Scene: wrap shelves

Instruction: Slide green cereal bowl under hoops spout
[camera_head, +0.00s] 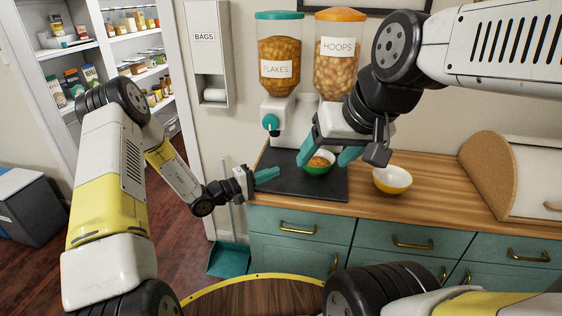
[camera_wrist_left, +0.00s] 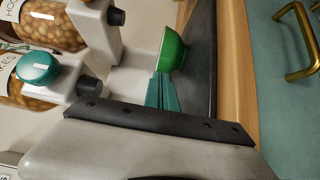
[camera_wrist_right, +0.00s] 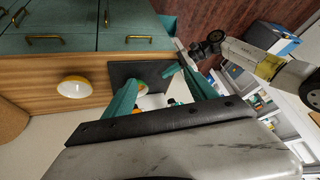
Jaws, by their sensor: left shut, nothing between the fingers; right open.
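The green bowl (camera_head: 318,168), with orange-brown cereal in it, sits on the dark mat (camera_head: 291,182) at the foot of the dispenser. The hoops hopper (camera_head: 338,72) is the right one, with an orange lid; my right arm hides its spout in the head view. In the left wrist view a dark spout (camera_wrist_left: 116,17) shows under it, with the green bowl (camera_wrist_left: 174,50) off to one side. My left gripper (camera_head: 268,175) is shut and empty, left of the bowl and apart from it. My right gripper (camera_head: 327,153) is open above the bowl, its fingers apart.
The flakes hopper (camera_head: 278,67) with a teal knob (camera_head: 270,122) stands left of the hoops one. A yellow and white bowl (camera_head: 391,180) is on the wooden counter to the right. A bread box (camera_head: 515,180) stands further right. The mat's front part is bare.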

